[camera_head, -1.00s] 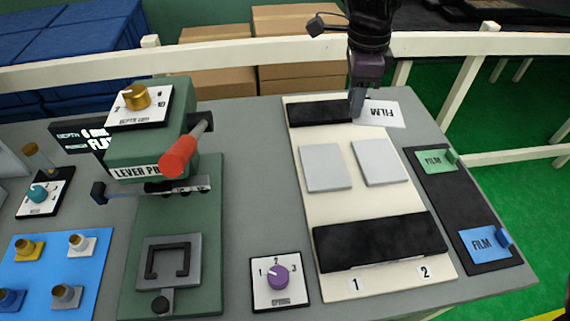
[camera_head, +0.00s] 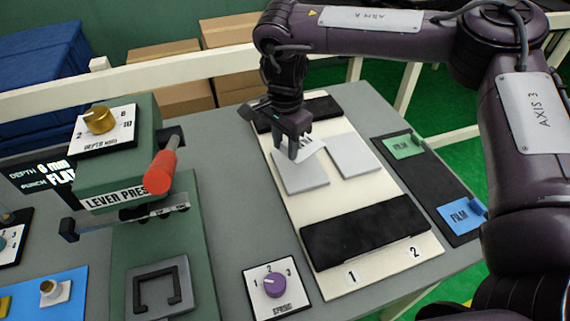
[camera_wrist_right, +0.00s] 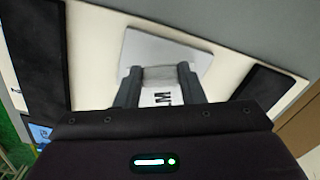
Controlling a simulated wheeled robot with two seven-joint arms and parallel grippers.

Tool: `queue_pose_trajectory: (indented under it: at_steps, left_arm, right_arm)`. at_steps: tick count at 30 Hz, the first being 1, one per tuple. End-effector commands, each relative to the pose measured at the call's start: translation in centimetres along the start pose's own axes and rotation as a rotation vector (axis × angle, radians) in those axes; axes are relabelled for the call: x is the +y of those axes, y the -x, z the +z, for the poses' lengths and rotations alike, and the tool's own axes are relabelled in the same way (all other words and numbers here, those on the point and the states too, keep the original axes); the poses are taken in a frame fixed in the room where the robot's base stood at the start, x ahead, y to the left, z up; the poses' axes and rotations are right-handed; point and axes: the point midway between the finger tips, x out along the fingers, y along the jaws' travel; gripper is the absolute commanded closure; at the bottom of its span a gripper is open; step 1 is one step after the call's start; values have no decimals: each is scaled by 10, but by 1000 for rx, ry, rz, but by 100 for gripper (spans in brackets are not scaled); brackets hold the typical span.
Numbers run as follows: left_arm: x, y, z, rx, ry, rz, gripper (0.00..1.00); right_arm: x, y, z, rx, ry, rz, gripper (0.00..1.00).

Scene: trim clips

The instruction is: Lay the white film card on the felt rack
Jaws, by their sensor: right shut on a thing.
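My right gripper (camera_head: 294,146) is shut on the white film card (camera_head: 312,143), over the left grey square pad (camera_head: 304,178) of the cream board. Only part of the card and its lettering shows past the fingers. It also shows between the fingers in the right wrist view (camera_wrist_right: 163,98), and whether it touches the pad I cannot tell. The felt rack appears to be the dark panel (camera_head: 428,178) at the board's right, with a green film card (camera_head: 402,146) at its far end and a blue one (camera_head: 460,215) at its near end. My left gripper is out of view.
The cream board (camera_head: 283,160) has black strips at its far end (camera_head: 322,107) and near end (camera_head: 365,230). A lever press (camera_head: 120,170) with a red handle stands left. A purple knob (camera_head: 275,285) is in front. The rack's middle is bare.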

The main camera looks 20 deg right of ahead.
Motion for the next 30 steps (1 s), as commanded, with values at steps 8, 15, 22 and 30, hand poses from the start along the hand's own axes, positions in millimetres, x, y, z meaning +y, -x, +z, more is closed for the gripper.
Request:
queue_pose_trajectory:
  at_steps: [8,15,22,30]
  left_arm:
    - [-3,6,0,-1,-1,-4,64]
    - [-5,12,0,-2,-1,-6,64]
    - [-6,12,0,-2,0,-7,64]
    - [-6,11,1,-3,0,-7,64]
  right_arm:
    - [0,-29,0,0,0,1,86]
    - [0,-62,1,0,1,2,86]
    - [-1,-67,0,0,0,-2,86]
    - [0,-70,0,0,0,-2,58]
